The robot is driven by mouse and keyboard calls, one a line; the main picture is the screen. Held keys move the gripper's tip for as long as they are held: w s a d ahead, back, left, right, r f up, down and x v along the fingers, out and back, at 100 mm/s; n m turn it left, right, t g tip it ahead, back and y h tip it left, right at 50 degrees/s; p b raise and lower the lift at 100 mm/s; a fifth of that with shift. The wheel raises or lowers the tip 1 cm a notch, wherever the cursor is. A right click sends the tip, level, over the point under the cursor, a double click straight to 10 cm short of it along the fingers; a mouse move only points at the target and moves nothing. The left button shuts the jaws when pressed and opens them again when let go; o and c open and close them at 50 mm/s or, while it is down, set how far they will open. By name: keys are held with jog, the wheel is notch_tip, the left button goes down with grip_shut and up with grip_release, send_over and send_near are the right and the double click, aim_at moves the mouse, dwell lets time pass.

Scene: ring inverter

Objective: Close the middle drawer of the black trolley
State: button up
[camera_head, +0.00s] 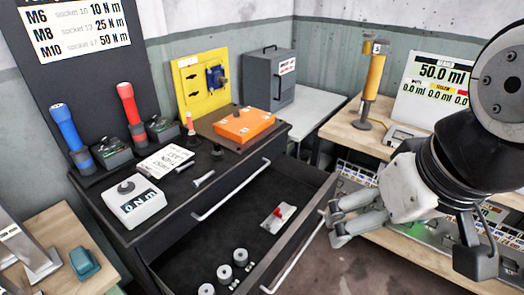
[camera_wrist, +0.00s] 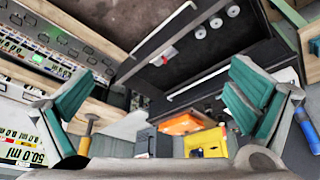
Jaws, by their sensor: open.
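The black trolley (camera_head: 128,238) stands at the left with one drawer (camera_head: 205,255) pulled far out, below a shut upper drawer. The shut drawer has a pale bar handle (camera_head: 232,190). The open drawer's bar handle (camera_head: 296,254) runs along its front at the lower middle. Inside lie several metal sockets (camera_head: 224,272) and a small bag with a red part (camera_head: 278,218). My gripper (camera_head: 333,222) is open and empty, near the right end of the open drawer's front. In the wrist view, the drawer (camera_wrist: 205,48) appears beyond the spread fingers, and its handle (camera_wrist: 155,30) crosses between them.
A workbench (camera_head: 345,128) with a yellow-bodied tool (camera_head: 372,75) is at the right. Open floor (camera_head: 365,270) lies before the drawer.

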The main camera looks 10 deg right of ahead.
jog(key=shift+w+f, duration=0.1)
jog(key=c, duration=0.4)
jog(key=w+f+m+b, duration=0.1)
jog(key=w+f, duration=0.1)
jog(key=w, duration=0.1)
jog(key=w+f+m+g+y+b, duration=0.1)
jog(key=w+m+b, duration=0.1)
jog(key=w, duration=0.1)
jog(key=w+f+m+b, duration=0.2)
jog(key=shift+w+d+f+y, duration=0.15)
jog(key=shift+w+f+y, duration=0.15)
jog(key=shift+w, duration=0.1)
grip_shut()
jog(key=w+d+f+m+y+b, duration=0.2)
jog(key=w+d+f+m+b, duration=0.45)
jog(key=w+f, duration=0.3)
jog(key=w+d+f+m+y+b, duration=0.2)
jog(key=w+d+f+m+b, duration=0.3)
jog(key=w+f+m, duration=0.5)
jog(key=w+d+f+m+t+b, duration=0.3)
jog(key=w+d+f+m+b, duration=0.25)
jog(key=d+f, duration=0.7)
jog(key=b, duration=0.2)
send_near(319, 206)
notch_tip(319, 206, down, 3)
jog(key=s+d, duration=0.1)
jog(key=shift+y, duration=0.4)
jog(key=shift+w+a+b, duration=0.6)
jog(key=shift+w+a, duration=0.85)
jog(key=shift+a, duration=0.15)
